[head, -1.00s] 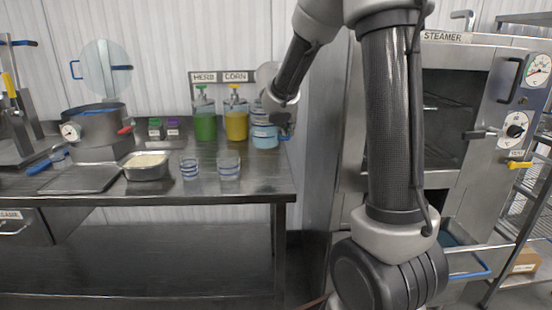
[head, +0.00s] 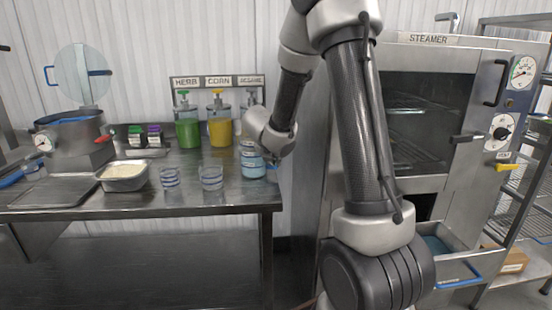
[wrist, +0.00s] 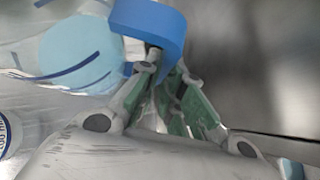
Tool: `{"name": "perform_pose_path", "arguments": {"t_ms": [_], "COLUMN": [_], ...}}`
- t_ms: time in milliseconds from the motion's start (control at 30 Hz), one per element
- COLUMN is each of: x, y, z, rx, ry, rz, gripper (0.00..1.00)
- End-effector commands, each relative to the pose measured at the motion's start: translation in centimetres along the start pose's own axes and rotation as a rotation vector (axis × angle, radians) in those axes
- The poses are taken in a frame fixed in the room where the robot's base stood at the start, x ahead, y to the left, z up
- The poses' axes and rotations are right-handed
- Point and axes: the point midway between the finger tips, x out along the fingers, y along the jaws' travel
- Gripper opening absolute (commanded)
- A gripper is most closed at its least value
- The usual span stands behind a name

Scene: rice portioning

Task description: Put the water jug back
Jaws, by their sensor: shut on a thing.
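The water jug (head: 252,168) is clear, with blue bands and pale blue water. It is upright over the right end of the steel table (head: 140,200); I cannot tell whether its base touches the top. My gripper (head: 272,165) is at its right side, small and partly hidden by my wrist. In the wrist view my gripper (wrist: 165,78) is shut on the jug's blue handle (wrist: 150,18). The jug body (wrist: 75,55) fills the upper left there, with the round water surface showing.
Two blue-striped clear cups (head: 170,178) (head: 211,178) and a rice pan (head: 122,176) stand left of the jug. Herb (head: 188,132) and corn (head: 220,132) dispensers stand behind, with a sesame one partly hidden. The steamer (head: 425,120) is right, beyond the table's edge.

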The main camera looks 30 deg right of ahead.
Motion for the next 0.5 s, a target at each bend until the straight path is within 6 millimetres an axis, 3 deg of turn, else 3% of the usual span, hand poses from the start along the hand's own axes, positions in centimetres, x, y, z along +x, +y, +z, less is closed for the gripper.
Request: {"name": "perform_pose_path", "arguments": {"t_ms": [333,367,400,500], "x": [0.2,0.19,0.18,0.17], "y": [0.01,0.0,0.0,0.01], "z": [-0.11,-0.16,-0.15,-0.15], "rx": [0.0,-0.001,-0.001,-0.001], "ry": [-0.002,0.0,-0.001,0.0], "rz": [0.0,0.0,0.0,0.0], "gripper": [0.0,0.14,0.21,0.3]}}
